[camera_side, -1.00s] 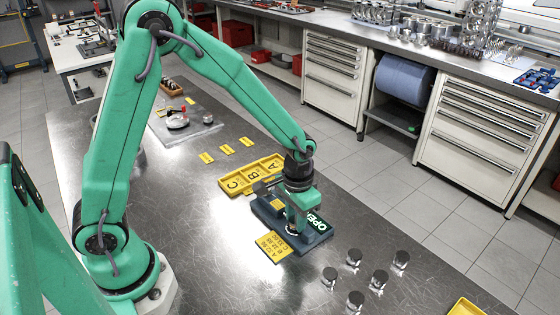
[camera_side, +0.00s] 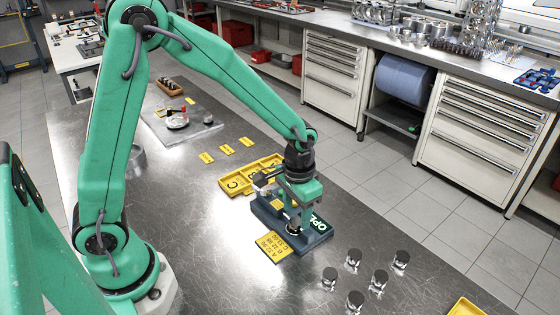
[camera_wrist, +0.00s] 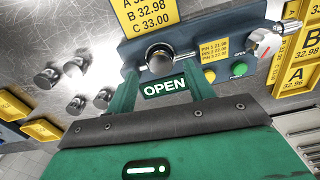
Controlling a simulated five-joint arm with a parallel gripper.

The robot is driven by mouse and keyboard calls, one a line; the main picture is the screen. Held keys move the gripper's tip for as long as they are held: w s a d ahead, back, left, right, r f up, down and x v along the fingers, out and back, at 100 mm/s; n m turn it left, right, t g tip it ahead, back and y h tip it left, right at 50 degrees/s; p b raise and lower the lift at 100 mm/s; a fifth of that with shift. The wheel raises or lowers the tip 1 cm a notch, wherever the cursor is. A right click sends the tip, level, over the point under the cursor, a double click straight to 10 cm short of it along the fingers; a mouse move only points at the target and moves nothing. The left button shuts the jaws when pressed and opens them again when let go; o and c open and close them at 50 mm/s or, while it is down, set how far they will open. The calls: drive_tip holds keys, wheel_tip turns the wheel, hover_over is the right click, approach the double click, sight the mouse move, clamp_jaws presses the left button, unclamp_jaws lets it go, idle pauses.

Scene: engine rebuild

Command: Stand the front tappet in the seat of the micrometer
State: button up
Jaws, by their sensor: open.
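The micrometer (camera_side: 318,236) is a dark blue block with an OPEN sign, on the bench below my gripper; it also shows in the wrist view (camera_wrist: 190,42). A short, shiny, dark-sided metal cylinder (camera_wrist: 158,57) that looks like a tappet is at its seat, between my fingers. I cannot tell whether it sits fully flat. My gripper (camera_side: 294,226) is open around it, fingers on both sides with gaps in the wrist view (camera_wrist: 160,80). Several other tappets (camera_side: 354,258) stand on the bench to the right; some show in the wrist view (camera_wrist: 76,66).
A yellow size card (camera_side: 273,246) lies against the micrometer's near side. A yellow tray marked with letters (camera_side: 232,185) lies behind it. Another yellow tray (camera_side: 466,308) is at the front right corner. The bench left of the card is clear.

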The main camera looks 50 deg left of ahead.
wheel_tip(320, 180, up, 5)
drive_tip(key=shift+a+r, duration=0.1)
drive_tip(key=shift+r, duration=0.15)
drive_tip(key=shift+s, duration=0.1)
idle(0.5)
drive_tip(key=s+a+r+t, duration=0.2)
drive_tip(key=s+a+r, duration=0.1)
drive_tip(key=s+r, duration=0.3)
drive_tip(key=s+a+r+n+t, duration=0.1)
drive_tip(key=s+a+r+t, duration=0.2)
drive_tip(key=s+r, duration=0.4)
drive_tip(key=shift+s+a+r+t, duration=0.2)
drive_tip(key=shift+s+a+t, duration=0.1)
drive_tip(key=shift+s+a, duration=0.55)
